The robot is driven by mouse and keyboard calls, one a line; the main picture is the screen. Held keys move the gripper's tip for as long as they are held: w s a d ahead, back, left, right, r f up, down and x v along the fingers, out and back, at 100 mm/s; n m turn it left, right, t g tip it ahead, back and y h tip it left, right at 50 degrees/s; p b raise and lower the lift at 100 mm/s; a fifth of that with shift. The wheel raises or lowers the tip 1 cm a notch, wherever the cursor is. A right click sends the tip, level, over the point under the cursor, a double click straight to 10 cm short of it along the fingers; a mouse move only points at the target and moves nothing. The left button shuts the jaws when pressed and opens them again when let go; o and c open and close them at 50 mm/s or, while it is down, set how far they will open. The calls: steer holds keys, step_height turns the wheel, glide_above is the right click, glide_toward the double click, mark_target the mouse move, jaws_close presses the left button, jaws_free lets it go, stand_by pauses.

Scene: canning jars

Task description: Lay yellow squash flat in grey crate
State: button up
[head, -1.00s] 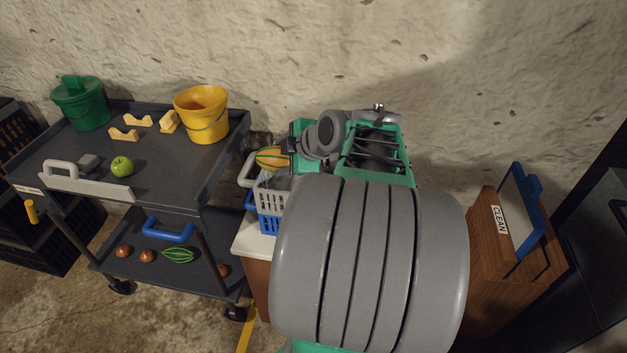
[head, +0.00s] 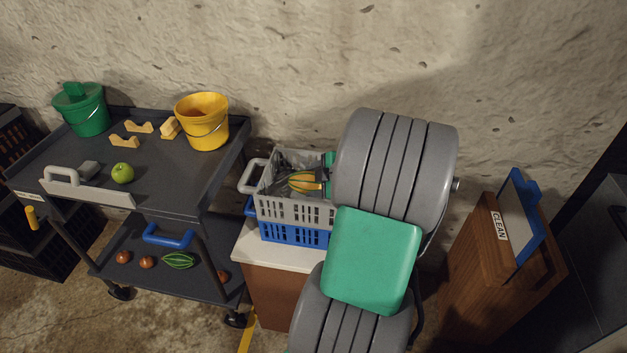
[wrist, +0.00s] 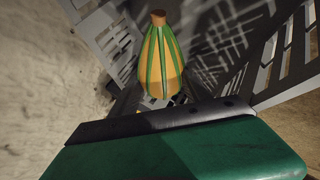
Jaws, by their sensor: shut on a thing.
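The yellow squash (head: 303,182), orange-yellow with green stripes, is inside the grey crate (head: 290,210), below its rim. It also shows in the wrist view (wrist: 159,65), with its brown stem at the end away from my gripper. In the head view it looks roughly sideways; I cannot tell if it touches the crate floor. My gripper (head: 324,184) reaches into the crate from the right and is shut on the squash. My arm hides the crate's right side.
The grey crate stands on a blue crate (head: 290,236) on a white-topped cabinet (head: 275,257). A dark cart (head: 165,190) at left holds a yellow bucket (head: 203,120), a green bucket (head: 82,110) and a green apple (head: 122,173). A wooden CLEAN box (head: 500,240) stands right.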

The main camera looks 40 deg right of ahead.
steer(key=shift+f+b, duration=0.55)
steer(key=shift+b, duration=0.2)
steer(key=o, duration=1)
steer(key=shift+r+p, duration=0.2)
steer(key=shift+p, duration=0.1)
steer(key=p+v, duration=0.1)
steer(key=v, duration=1.2)
steer(key=w+a+f+m+g+y, duration=0.1)
steer(key=w+a+f+m+g, duration=0.15)
steer(key=a, duration=0.55)
steer(key=w+a+f+m+g+y, duration=0.1)
steer(key=w+a, duration=0.2)
steer(key=a, duration=0.4)
steer(key=s+a+f+m+g+h, duration=0.1)
steer(key=s+a+m, duration=0.3)
steer(key=a, duration=0.4)
steer(key=s+a+f+m+g, duration=0.1)
steer(key=s+a+m+g, duration=0.2)
steer(key=a, duration=0.5)
steer(key=shift+s+a+f+m+h, duration=0.2)
steer(key=shift+s+m+h, duration=0.3)
steer(key=shift+s, duration=0.5)
